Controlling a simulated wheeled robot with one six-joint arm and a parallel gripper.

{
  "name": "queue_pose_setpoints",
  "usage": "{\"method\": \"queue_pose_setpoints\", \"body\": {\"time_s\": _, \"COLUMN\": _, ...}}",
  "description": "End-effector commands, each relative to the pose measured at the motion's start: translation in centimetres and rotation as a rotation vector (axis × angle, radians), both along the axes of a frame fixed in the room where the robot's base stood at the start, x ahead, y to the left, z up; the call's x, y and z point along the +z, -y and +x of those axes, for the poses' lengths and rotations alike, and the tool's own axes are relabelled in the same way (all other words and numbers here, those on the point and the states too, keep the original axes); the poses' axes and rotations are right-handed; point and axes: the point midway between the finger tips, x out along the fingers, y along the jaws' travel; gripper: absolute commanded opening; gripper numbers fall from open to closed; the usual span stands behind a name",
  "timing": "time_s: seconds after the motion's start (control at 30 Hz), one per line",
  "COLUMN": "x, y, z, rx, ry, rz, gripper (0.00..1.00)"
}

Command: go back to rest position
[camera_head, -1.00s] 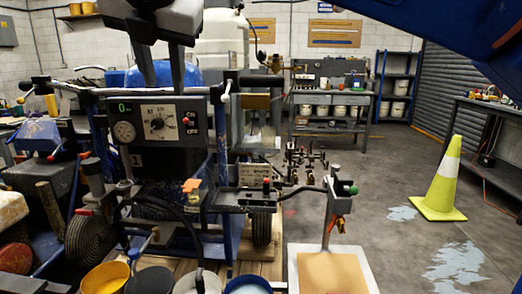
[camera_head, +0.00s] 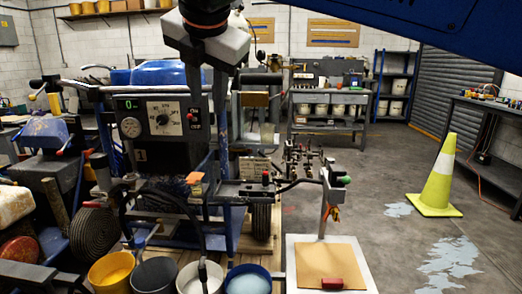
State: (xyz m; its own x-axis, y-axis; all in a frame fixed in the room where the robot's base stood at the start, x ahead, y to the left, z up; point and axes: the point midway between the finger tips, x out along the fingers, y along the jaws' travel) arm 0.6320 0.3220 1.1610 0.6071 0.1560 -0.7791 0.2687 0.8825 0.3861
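My gripper (camera_head: 206,80) hangs down from the top of the head view, left of centre. Its two grey fingers are spread apart with nothing between them, so it is open. It appears in front of the line striper (camera_head: 150,135), just right of the control panel (camera_head: 162,122) with its dial and gauge. How far it is from the panel is hard to tell. A blue part of my arm crosses the top right.
Several paint buckets, one of them yellow (camera_head: 111,271), stand at the bottom. A red block (camera_head: 332,283) lies on a brown sheet on a white-edged board (camera_head: 371,272). A yellow cone (camera_head: 437,180) stands right. Grey floor (camera_head: 385,165) is open around the cone.

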Motion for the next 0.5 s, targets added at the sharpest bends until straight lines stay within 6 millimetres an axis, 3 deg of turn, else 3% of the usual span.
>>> {"method": "queue_pose_setpoints", "body": {"time_s": 0.23, "x": -4.3, "y": 7.6, "z": 1.7, "rx": -0.284, "ry": -0.083, "rz": 0.15, "gripper": 0.32}}
{"method": "queue_pose_setpoints", "body": {"time_s": 0.5, "x": -10.7, "y": 16.9, "z": 1.6, "rx": -0.682, "ry": -0.178, "rz": 0.367, "gripper": 0.32}}
